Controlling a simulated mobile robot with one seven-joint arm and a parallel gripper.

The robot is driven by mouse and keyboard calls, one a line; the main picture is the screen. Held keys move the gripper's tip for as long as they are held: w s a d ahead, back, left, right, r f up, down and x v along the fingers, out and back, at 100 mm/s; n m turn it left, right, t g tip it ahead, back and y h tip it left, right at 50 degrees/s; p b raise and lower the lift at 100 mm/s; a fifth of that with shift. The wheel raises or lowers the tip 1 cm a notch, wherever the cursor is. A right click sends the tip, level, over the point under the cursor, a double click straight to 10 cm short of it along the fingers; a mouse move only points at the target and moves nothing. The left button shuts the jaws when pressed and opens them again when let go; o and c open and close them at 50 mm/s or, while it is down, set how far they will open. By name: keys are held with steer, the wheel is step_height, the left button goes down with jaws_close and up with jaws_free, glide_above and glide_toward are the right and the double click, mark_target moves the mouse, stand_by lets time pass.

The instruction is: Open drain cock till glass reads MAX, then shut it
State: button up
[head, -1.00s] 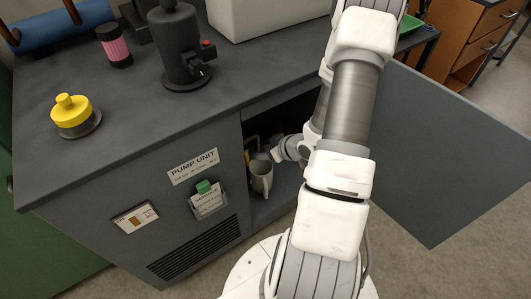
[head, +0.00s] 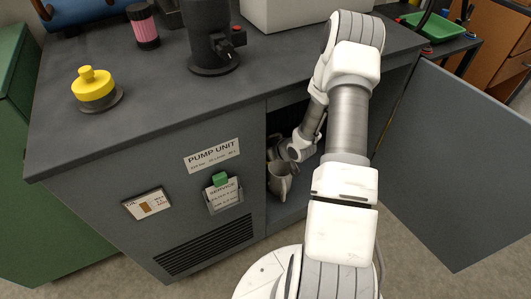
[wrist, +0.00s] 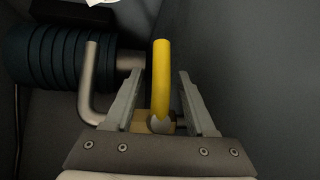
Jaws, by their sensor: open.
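The drain cock's yellow lever (wrist: 161,78) stands between my gripper's (wrist: 160,73) two open fingers in the wrist view, with a gap on each side. Its brass body (wrist: 166,127) shows low between the fingers, partly hidden by my gripper. In the head view my arm reaches into the open cabinet, and the cock cannot be made out. The oil glass (head: 148,203) is a small plate marked OIL on the cabinet front, with an orange-brown window. Its level against the marks is too small to read.
A bent metal pipe (wrist: 91,85) and a dark ribbed cylinder (wrist: 62,57) lie left of the lever. The open cabinet door (head: 455,165) stands to the right. The service card (head: 224,193) hangs on the front.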

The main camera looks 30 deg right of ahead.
jaws_close()
stand_by(0.9)
